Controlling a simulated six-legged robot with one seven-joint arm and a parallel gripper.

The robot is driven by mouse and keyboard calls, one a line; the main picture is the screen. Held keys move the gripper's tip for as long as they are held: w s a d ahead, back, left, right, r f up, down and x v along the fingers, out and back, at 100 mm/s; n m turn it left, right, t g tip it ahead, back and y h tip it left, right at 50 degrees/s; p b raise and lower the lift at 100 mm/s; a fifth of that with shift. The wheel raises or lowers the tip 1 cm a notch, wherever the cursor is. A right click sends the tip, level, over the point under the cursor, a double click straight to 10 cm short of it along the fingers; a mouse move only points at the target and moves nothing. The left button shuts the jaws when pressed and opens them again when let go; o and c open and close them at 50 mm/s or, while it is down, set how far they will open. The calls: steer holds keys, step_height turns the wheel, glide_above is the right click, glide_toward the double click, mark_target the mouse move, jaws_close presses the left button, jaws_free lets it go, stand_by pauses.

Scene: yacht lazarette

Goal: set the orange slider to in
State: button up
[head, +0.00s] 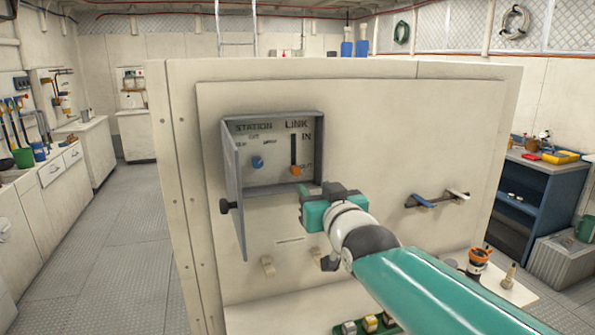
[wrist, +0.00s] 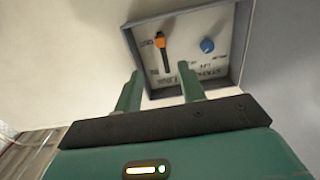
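The orange slider (head: 295,171) sits at the bottom end of its dark vertical slot, under the LINK label, in a recessed grey box (head: 320,150). IN is printed by the top of the slot; the lettering by the lower end is too small to read. The wrist view shows the panel inverted, with the orange slider (wrist: 160,41) near the top. My gripper (head: 305,190) is just below and right of the box opening in the head view. In the wrist view my gripper (wrist: 160,84) has its two fingers apart with nothing between them, short of the slider.
A blue knob (head: 257,162) under STATION sits left of the slot. The box's door (head: 235,200) hangs open on the left. A blue-and-white lever (head: 437,199) is at the right of the cream panel. Several small fittings (head: 370,323) stand below.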

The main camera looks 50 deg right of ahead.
mark_target(297, 170)
steer(key=x, duration=1.1)
steer(key=shift+w, duration=0.35)
jaws_close()
